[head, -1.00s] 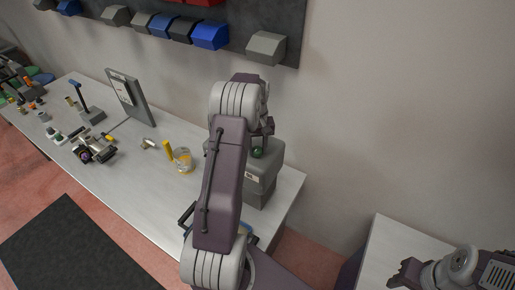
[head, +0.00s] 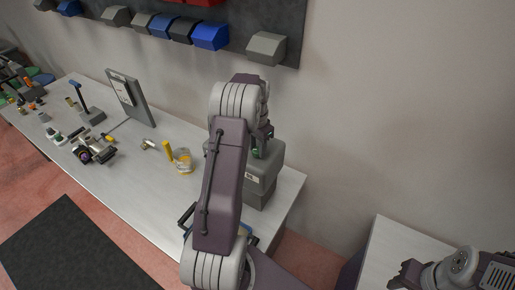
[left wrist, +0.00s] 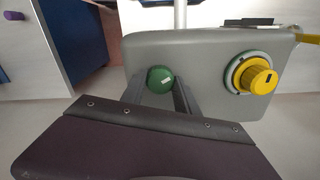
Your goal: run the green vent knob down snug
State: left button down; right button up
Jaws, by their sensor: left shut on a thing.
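The green vent knob (left wrist: 160,79) is a round knob on the top of a grey box (left wrist: 215,50). In the head view the knob (head: 256,152) shows just below my left gripper (head: 261,138), and the box (head: 262,172) stands at the right end of the bench. My left gripper (left wrist: 161,92) is shut on the green knob, with one dark finger on each side of it. The knob's underside and seat are hidden, so I cannot tell how far down it sits. My right gripper (head: 400,272) is open and empty at the lower right.
A yellow knob (left wrist: 257,81) on a dial sits on the same box. On the bench (head: 140,172) are a yellow-marked jar (head: 184,161), a small metal fitting (head: 148,145) and an upright board (head: 131,97). A pale table (head: 385,240) is at the right.

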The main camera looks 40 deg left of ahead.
pick_arm(q)
jog(key=m, duration=0.5)
jog(key=shift+w+a+r, duration=0.1)
jog(key=shift+w+r, duration=0.1)
jog(key=shift+r, duration=0.05)
jog(key=shift+m, duration=0.4)
jog(key=c, duration=1)
grip_release()
jog(key=shift+c, duration=0.2)
jog(key=shift+o, duration=0.7)
jog(key=shift+s+f, duration=0.1)
jog(key=shift+r+b, duration=0.35)
jog(key=shift+b, duration=0.1)
notch_tip(320, 180, up, 8)
jog(key=b, duration=0.2)
jog(key=shift+r, duration=0.2)
